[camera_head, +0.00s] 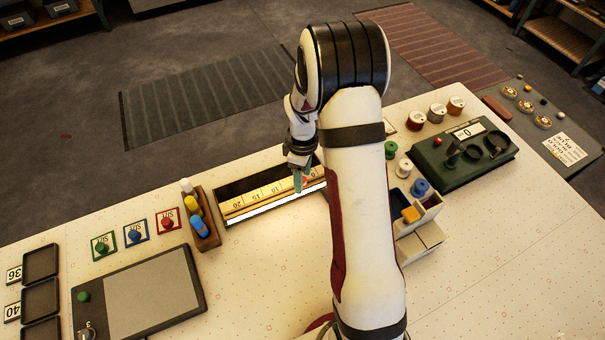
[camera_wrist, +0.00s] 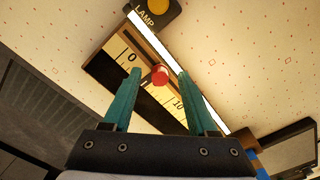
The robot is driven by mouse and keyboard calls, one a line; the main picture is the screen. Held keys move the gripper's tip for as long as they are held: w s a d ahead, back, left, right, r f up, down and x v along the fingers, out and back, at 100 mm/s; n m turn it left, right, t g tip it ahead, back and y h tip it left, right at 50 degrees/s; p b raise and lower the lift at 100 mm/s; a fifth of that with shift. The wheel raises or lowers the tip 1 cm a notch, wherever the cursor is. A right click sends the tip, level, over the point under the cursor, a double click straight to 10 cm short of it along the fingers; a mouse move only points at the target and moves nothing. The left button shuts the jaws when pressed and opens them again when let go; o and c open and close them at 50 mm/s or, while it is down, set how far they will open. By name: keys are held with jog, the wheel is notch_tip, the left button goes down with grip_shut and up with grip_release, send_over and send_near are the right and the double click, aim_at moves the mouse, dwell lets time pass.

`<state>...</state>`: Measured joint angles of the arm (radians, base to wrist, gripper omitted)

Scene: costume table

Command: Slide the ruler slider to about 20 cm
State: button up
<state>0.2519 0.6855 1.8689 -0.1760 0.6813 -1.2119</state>
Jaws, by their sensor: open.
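The ruler (camera_head: 262,197) is a long cream scale in a dark frame with a bright white strip along its near edge. In the head view its 20, 15 and 10 marks show to the left of my gripper (camera_head: 299,182). The slider has a red knob (camera_wrist: 160,75), seen in the wrist view between the 0 and 10 marks, around 5. My gripper also shows in the wrist view (camera_wrist: 160,73), with its teal fingers apart on either side of the knob. I cannot tell whether either finger touches it. My arm hides the ruler's 0 end in the head view.
A wooden holder (camera_head: 208,235) with coloured bottles stands at the ruler's left end. A yellow LAMP button (camera_wrist: 157,10) sits beyond the 0 end. A small box (camera_head: 415,220) with spools stands right of my arm. Bare tabletop (camera_head: 270,270) lies in front of the ruler.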

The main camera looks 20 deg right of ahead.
grip_shut()
dwell(1.4)
